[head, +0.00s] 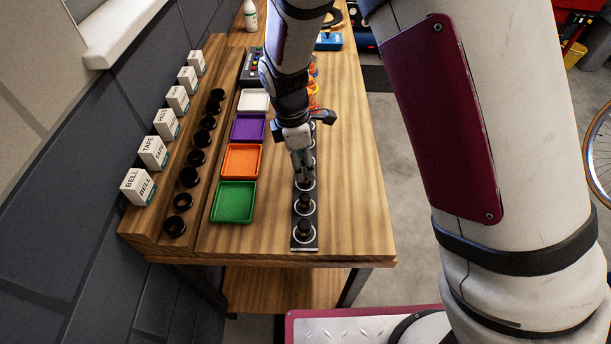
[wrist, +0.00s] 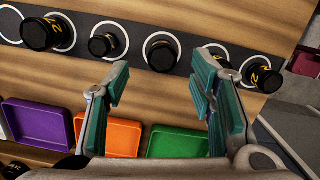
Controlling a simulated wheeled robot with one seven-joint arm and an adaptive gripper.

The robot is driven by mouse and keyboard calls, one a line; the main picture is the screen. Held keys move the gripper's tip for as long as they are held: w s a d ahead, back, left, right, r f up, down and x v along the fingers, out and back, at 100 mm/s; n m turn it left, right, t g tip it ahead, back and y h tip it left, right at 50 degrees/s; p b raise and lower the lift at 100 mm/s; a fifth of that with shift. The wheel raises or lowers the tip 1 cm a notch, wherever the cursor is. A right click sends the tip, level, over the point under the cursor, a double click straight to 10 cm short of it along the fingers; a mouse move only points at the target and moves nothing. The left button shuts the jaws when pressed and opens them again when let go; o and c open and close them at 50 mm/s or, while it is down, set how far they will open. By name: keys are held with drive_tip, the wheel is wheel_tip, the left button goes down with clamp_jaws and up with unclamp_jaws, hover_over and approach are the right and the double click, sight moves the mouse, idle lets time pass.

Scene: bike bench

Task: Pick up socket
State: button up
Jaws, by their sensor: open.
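Several black sockets with yellow markings stand in a row on a dark strip, each within a white ring. In the head view, the two nearest are a front socket (head: 305,229) and one behind it (head: 305,203). My gripper (head: 303,178) is over the row just beyond these, hiding that part of the strip. In the wrist view, my gripper (wrist: 162,62) is open and empty, and one socket (wrist: 162,54) shows between its fingertips. A socket to the left (wrist: 103,45) is clear of the fingers; another is partly hidden behind the right finger. I cannot tell whether the fingers touch anything.
Left of the strip (head: 304,246) lie green (head: 233,202), orange (head: 241,161), purple (head: 248,127) and white trays (head: 254,101). Beyond them is a wooden rack with black rings and labelled boxes (head: 138,187). The bench top (head: 356,205) right of the strip is clear.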

sight(305, 173)
drive_tip(key=f, duration=0.2)
drive_tip(key=f+p, duration=0.1)
drive_tip(key=f, duration=0.1)
drive_tip(key=shift+s+d, duration=0.15)
drive_tip(key=shift+d, duration=0.25)
drive_tip(key=shift+f, duration=0.5)
clamp_jaws()
